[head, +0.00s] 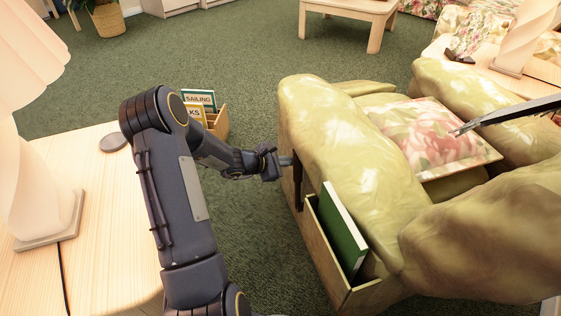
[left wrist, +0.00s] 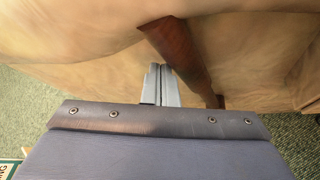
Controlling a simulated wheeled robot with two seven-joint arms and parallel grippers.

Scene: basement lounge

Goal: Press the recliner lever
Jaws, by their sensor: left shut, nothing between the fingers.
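The recliner (head: 320,120) is a yellow-green padded chair with a tan side panel. Its lever is a dark brown bar (head: 298,186) on that side, and it also shows as a reddish-brown bar in the left wrist view (left wrist: 178,50). My left gripper (head: 289,160) is shut and empty, with its fingertips at the chair's side close to the lever's upper part. In the left wrist view the fingertips (left wrist: 159,70) lie just left of the lever; I cannot tell whether they touch it. My right gripper (head: 458,131) shows only as thin grey fingers above the seat.
A side pocket (head: 330,250) on the recliner holds a green book (head: 342,230). A wooden table (head: 100,270) with a lamp and a round coaster (head: 113,142) stands at left. A box of magazines (head: 217,120) stands on the green carpet beyond my left arm.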

